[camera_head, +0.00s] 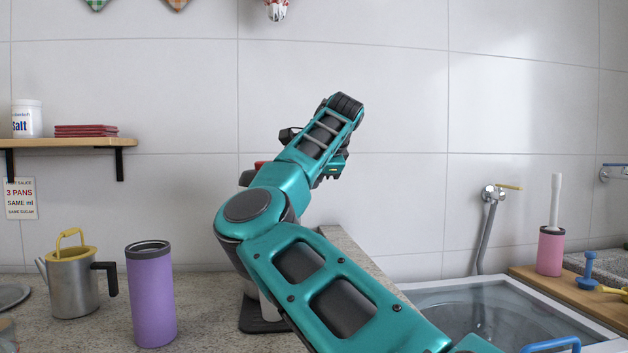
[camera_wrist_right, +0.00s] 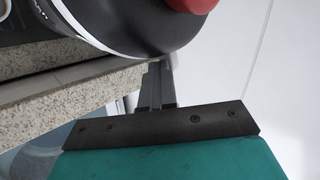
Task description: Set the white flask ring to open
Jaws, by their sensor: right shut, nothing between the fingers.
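The ring's setting cannot be read. My right gripper (camera_wrist_right: 163,85) is shut and empty, close beside the dark top; contact cannot be told. My left gripper is not in view.
A purple tumbler (camera_head: 151,300) and a steel watering can (camera_head: 72,285) stand left on the counter.

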